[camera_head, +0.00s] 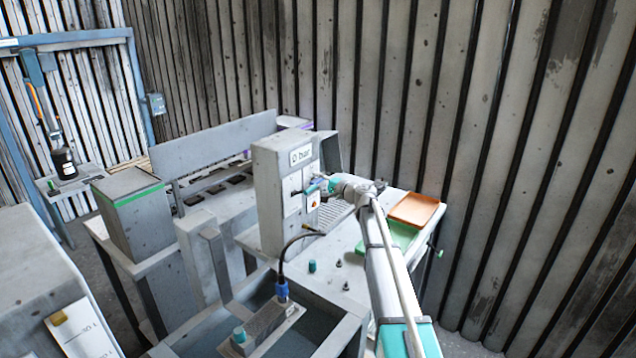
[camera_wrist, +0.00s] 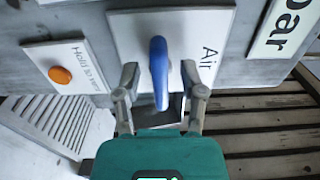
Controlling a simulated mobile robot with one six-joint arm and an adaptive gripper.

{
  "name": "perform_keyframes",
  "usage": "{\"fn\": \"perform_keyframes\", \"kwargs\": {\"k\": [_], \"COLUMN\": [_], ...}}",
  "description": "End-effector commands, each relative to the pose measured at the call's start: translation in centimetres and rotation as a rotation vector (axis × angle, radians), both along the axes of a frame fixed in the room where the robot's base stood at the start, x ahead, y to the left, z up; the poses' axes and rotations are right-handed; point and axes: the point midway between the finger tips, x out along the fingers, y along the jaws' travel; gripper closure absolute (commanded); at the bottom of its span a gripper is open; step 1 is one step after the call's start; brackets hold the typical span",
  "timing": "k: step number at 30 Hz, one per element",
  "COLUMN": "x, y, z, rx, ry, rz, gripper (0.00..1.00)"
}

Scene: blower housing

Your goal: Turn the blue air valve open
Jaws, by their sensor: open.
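The blue air valve handle (camera_wrist: 158,72) stands out from a white plate marked "Air" (camera_wrist: 205,35) in the wrist view. My gripper (camera_wrist: 160,82) is open, with one finger on each side of the blue handle. Gaps show between the handle and both fingers, so they look apart from it. In the head view my gripper (camera_head: 322,186) is at the front of the grey cabinet (camera_head: 270,200), small and partly merged with the valve area. The handle's far end and its base are partly hidden.
An orange button (camera_wrist: 60,75) on a white "Hold to..." plate sits left of the valve. A "0 bar" sign (camera_head: 301,155) is above on the cabinet. An orange tray (camera_head: 414,209) and a green tray (camera_head: 400,235) lie on the table near my arm. A water tank (camera_head: 345,335) stands in front.

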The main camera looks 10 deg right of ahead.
Motion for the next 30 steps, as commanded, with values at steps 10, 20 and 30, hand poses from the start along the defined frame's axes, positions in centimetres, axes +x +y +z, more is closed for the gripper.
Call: {"fn": "perform_keyframes", "kwargs": {"k": [10, 20, 30], "x": [0.03, 0.02, 0.02], "y": [0.04, 0.04, 0.04], "z": [0.0, 0.0, -0.02], "rx": [0.0, 0.0, -0.015], "ry": [0.0, 0.0, -0.014], "rz": [0.0, 0.0, 0.0], "gripper": [0.58, 1.0, 1.0]}}
